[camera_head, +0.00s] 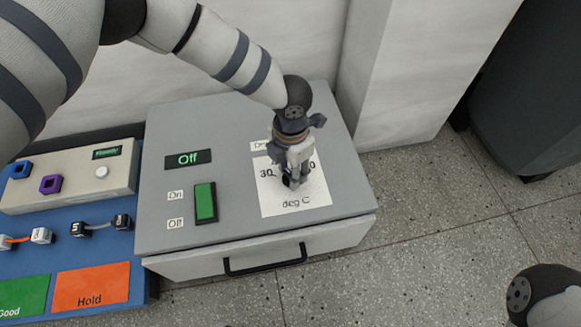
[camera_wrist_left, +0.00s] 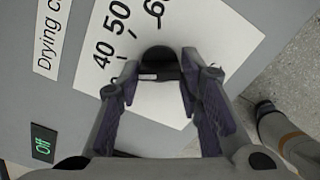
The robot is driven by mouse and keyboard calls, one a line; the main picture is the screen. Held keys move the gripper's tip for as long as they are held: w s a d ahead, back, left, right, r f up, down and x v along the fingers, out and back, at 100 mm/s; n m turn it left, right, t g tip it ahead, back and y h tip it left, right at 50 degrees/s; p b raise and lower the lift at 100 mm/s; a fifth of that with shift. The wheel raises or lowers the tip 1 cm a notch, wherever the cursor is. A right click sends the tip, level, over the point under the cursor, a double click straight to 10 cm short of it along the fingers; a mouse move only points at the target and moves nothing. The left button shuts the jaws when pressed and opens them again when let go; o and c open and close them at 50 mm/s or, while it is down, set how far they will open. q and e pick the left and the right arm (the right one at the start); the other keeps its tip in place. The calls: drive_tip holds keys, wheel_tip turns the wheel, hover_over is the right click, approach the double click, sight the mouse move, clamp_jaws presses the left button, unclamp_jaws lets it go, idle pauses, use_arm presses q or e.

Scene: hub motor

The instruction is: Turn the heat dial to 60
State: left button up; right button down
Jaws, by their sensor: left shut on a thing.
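The heat dial is a small black knob (camera_wrist_left: 160,62) on a white scale card (camera_head: 316,196) marked "deg C", on top of a grey box. My left gripper (camera_head: 292,176) points down over the card and largely hides the dial in the head view. In the left wrist view the fingers (camera_wrist_left: 159,84) are shut on the dial, one on each side. The figures 40, 50 and 60 show beyond it. A small white mark shows on the knob, but I cannot tell which figure the dial points to. My right gripper is not in view.
The grey box (camera_head: 230,118) has a display (camera_head: 188,159) reading "Off", a green rocker switch (camera_head: 205,204) and a drawer handle (camera_head: 265,262) in front. Left stands a blue board (camera_head: 72,262) with a white panel (camera_head: 120,178) and several small parts. A dark bin (camera_head: 530,90) stands far right.

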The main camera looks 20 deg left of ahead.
use_arm(q)
drive_tip(key=m, duration=0.4)
drive_tip(key=shift+m, duration=0.3)
drive_tip(key=m, duration=0.4)
drive_tip(key=shift+m, duration=0.3)
drive_tip(key=m, duration=0.4)
drive_tip(key=shift+a+f+b, duration=0.1)
drive_tip(key=shift+b, duration=0.2)
drive_tip(key=shift+m, duration=2.3)
drive_tip(key=o, duration=1.2)
drive_tip(key=shift+c, duration=0.2)
wheel_tip(320, 180, up, 12)
